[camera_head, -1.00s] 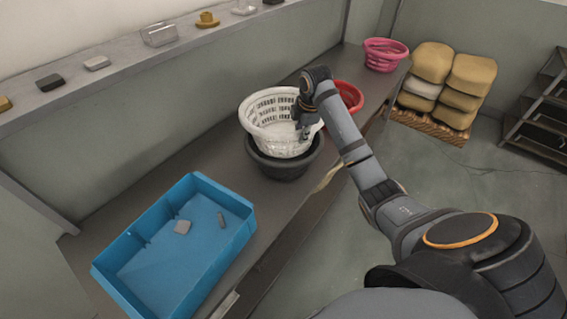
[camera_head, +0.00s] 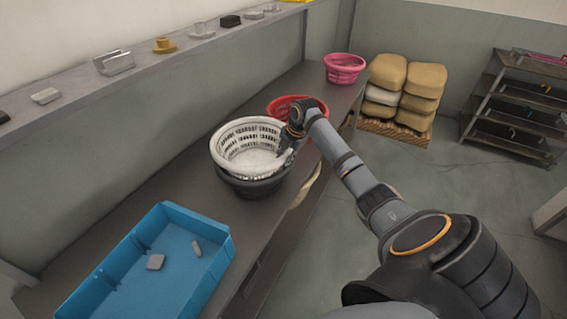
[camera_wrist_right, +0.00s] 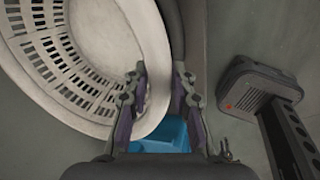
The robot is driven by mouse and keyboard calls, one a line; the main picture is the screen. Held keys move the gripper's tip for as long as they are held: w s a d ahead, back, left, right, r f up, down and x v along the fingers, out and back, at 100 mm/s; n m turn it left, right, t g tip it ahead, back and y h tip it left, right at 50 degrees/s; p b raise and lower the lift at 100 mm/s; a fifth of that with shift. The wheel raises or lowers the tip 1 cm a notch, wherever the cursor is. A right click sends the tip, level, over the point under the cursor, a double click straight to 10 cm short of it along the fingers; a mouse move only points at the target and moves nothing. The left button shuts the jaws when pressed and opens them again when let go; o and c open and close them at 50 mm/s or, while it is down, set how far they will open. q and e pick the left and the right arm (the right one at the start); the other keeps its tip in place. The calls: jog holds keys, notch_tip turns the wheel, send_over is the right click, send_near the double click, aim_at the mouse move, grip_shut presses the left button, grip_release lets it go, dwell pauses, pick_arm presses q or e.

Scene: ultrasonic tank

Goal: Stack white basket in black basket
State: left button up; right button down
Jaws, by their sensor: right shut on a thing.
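The white basket (camera_head: 252,146) has slotted walls and sits inside the top of the black basket (camera_head: 254,188) on the bench. It looks slightly tilted, and its rim stands above the black rim. My right gripper (camera_head: 287,146) is at the white basket's right side, shut on its rim. In the right wrist view the white basket (camera_wrist_right: 105,70) fills the left, with its rim between the two fingers of the gripper (camera_wrist_right: 158,100). The black basket's inside is hidden by the white one. My left gripper is not in view.
A blue tray (camera_head: 222,262) with two small grey pieces stands at the near end of the bench (camera_head: 165,190). A red basket (camera_head: 283,103) is close behind the white one. A pink basket (camera_head: 345,68) is at the far end. A shelf above holds small items.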

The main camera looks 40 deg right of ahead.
aim_at(285, 171)
notch_tip(285, 171, down, 3)
jog(key=shift+r, duration=0.1)
jog(key=shift+f, duration=0.2)
jog(key=shift+f, duration=0.45)
jog(key=c, duration=1.1)
grip_release()
jog(key=shift+c, duration=0.2)
